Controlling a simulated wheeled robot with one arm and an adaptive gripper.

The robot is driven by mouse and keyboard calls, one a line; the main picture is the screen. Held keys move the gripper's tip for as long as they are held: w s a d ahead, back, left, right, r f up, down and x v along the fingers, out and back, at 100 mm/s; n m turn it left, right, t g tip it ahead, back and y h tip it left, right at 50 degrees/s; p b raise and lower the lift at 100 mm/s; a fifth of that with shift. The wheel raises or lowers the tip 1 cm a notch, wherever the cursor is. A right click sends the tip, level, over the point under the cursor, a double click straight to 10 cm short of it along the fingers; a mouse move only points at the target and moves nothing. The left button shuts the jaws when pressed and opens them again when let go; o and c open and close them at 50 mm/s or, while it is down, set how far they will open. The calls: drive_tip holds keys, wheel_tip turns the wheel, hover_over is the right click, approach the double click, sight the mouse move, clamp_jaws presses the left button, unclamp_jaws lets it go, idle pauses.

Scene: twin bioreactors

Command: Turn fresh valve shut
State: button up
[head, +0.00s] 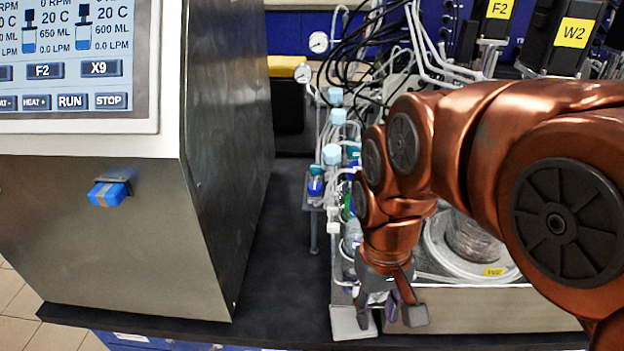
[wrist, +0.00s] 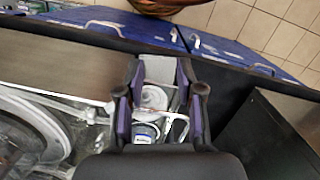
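My gripper (head: 384,316) points down at the front of the steel bench unit, its two fingers spread apart. In the wrist view my gripper (wrist: 161,108) is open, with dark pads on both sides and a gap between them. A white round fitting (wrist: 153,97) and white tubing lie below that gap, and I see no finger closed on them. I cannot tell for certain whether this fitting is the fresh valve, nor how its handle is turned. In the head view my arm and gripper hide this spot.
A large control cabinet (head: 100,240) with a screen stands left. Blue-capped bottles (head: 332,154) and tubing stand behind my gripper. A coiled clear hose (head: 470,245) lies in the steel tray (head: 490,311) on the right. Dark worktop (head: 275,255) is bare between cabinet and unit.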

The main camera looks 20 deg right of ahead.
drive_tip(key=o, duration=0.3)
drive_tip(key=shift+t, duration=0.4)
drive_tip(key=w+r, duration=0.2)
drive_tip(key=w, duration=0.3)
drive_tip(key=w+r, duration=0.3)
drive_tip(key=w, duration=0.3)
drive_tip(key=w+d+r, duration=0.1)
drive_tip(key=w+r, duration=0.1)
drive_tip(key=w, duration=0.3)
drive_tip(key=shift+w+r, duration=0.35)
drive_tip(key=shift+w, duration=0.05)
drive_tip(key=n+b, duration=0.1)
drive_tip(key=b, duration=0.2)
approach(314, 185)
drive_tip(key=shift+s+d+f+t, duration=0.15)
drive_tip(key=shift+s+f+t, duration=0.25)
drive_tip(key=shift+s, duration=0.35)
drive_tip(key=shift+w+f, duration=0.15)
drive_tip(key=shift+w, duration=0.3)
drive_tip(key=shift+f+p, duration=0.8)
drive_tip(key=shift+f, duration=3)
drive_tip(key=shift+c, duration=0.3)
clamp_jaws()
